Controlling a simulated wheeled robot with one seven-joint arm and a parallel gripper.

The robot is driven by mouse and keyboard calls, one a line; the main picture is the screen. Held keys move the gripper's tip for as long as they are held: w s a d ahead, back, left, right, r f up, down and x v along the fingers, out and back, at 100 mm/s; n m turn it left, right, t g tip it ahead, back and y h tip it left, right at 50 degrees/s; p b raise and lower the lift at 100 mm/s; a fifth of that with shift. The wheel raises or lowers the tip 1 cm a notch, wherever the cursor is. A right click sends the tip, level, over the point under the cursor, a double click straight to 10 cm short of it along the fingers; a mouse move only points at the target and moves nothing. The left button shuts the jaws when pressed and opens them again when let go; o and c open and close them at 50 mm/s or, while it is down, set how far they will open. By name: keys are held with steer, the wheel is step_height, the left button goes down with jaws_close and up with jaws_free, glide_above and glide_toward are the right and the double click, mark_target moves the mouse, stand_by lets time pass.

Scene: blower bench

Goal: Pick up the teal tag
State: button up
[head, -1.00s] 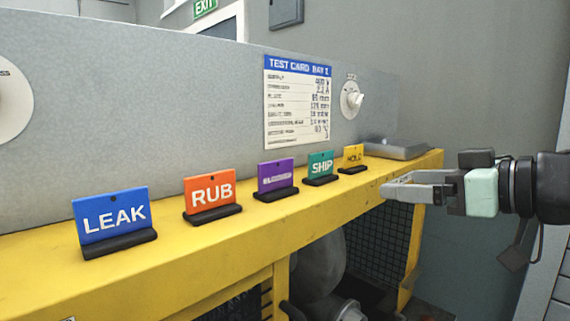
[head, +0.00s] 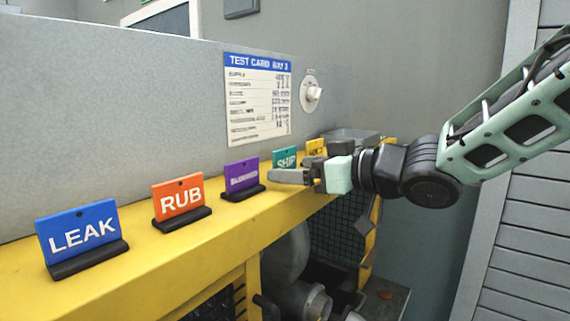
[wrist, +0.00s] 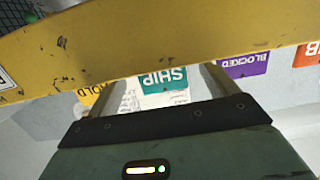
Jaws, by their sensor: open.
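The teal tag (head: 285,157), marked SHIP, stands upright on the yellow ledge, between the purple and yellow tags. My gripper (head: 289,177) is in front of it and hides its lower part and its base in the head view. In the wrist view the teal tag (wrist: 164,80) shows upside down between the two fingers of my gripper (wrist: 158,75), with the ledge edge across the view above it. The jaws are open and hold nothing. I cannot tell whether the fingers reach past the tag's face.
The purple tag (head: 241,174) stands just left of the teal one, and the yellow HOLD tag (head: 316,147) close on its right. Orange RUB (head: 179,199) and blue LEAK (head: 78,233) tags stand farther left. A grey panel (head: 150,110) rises behind the ledge (head: 140,256). A metal tray (head: 352,135) lies at its right end.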

mark_target(287, 165)
steer(key=x, duration=0.1)
steer(key=p+x, duration=0.2)
steer(key=x, duration=0.1)
steer(key=shift+r, duration=0.3)
steer(key=shift+w+a+f, duration=0.2)
steer(key=shift+w+a, duration=0.25)
steer(key=shift+a, duration=0.1)
steer(key=c, duration=1.1)
